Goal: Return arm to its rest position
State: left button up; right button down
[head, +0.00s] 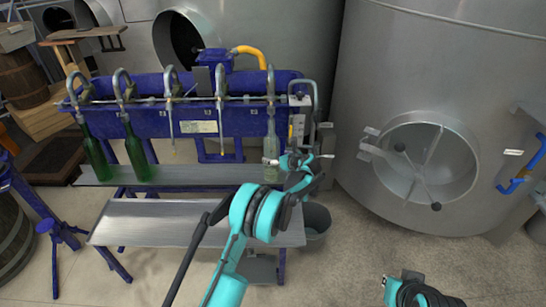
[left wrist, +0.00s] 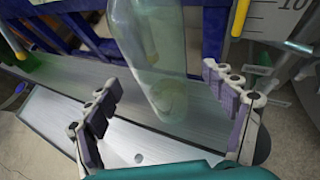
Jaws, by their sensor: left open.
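My left gripper (head: 292,163) is at the right end of the blue filling machine (head: 190,125), beside a clear bottle (head: 271,148) that stands under the rightmost spout. In the left wrist view my gripper (left wrist: 168,108) is open, with its two fingers well apart. The clear bottle (left wrist: 150,50) shows beyond and between the fingers, and I see no finger closed on it. My left arm reaches in from the bottom of the head view. Part of my right arm shows at the lower right, but its gripper does not.
Two green bottles (head: 136,150) hang upright under the left spouts. A grey shelf (head: 200,175) runs below, with a lower metal tray (head: 150,220). A grey bucket (head: 315,222) stands right of the machine. A large steel tank (head: 450,60) fills the right. The floor between is clear.

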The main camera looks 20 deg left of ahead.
pick_arm(q)
jog(key=v, duration=0.8)
jog(key=s+a+r+n+g+h, duration=0.1)
jog(key=s+a+r+n+h, duration=0.1)
jog(key=s+r+n, duration=0.6)
jog(key=s+a+r+n+h, duration=0.2)
jog(key=s+r+n, duration=0.3)
jog(key=s, duration=0.7)
jog(key=s+d+f+n+h, duration=0.1)
jog(key=s+f+n+h, duration=0.1)
jog(key=s+n, duration=0.5)
jog(key=s+d+f+n+h, duration=0.2)
jog(key=s+n, duration=0.5)
jog(key=s, duration=1.1)
jog(key=shift+d+n+h, duration=0.2)
jog(key=shift+n+h, duration=0.1)
jog(key=shift+h, duration=0.1)
